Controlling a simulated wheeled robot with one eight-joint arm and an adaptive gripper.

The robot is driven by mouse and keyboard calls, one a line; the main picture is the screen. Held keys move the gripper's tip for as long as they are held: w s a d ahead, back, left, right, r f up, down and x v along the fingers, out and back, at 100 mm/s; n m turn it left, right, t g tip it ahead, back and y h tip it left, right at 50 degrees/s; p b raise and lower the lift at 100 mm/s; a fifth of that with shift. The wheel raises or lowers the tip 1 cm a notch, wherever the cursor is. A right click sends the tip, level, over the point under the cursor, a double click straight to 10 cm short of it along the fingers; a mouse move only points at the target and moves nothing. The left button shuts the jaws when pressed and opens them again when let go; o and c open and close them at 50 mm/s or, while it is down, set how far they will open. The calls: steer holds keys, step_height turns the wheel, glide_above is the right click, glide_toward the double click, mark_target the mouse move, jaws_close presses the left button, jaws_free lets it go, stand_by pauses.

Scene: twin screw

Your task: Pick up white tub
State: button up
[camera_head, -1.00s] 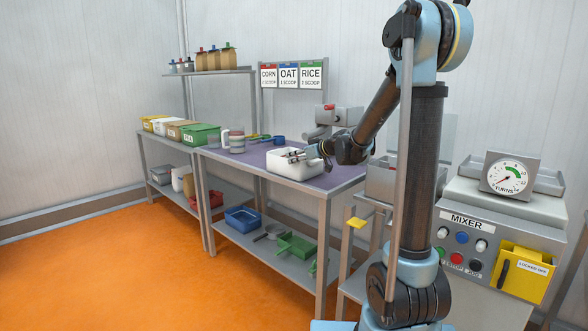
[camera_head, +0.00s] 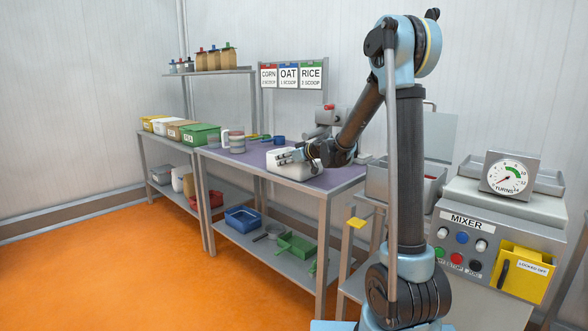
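The white tub (camera_head: 288,173) stands upright on the purple top of the metal worktable (camera_head: 335,182), near its front right part. My gripper (camera_head: 281,157) reaches in from the right, over the tub's opening. Its two fingers point left and look spread apart, with nothing seen between them. My gripper and wrist cover part of the tub's rim and its right side. I cannot tell whether the fingers touch the tub.
Stacked round containers (camera_head: 236,142) and a blue cup (camera_head: 279,140) stand farther back on the table. Coloured bins (camera_head: 200,134) line the left shelf. A metal box (camera_head: 377,180) and the mixer panel (camera_head: 480,245) are to the right.

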jaws_close()
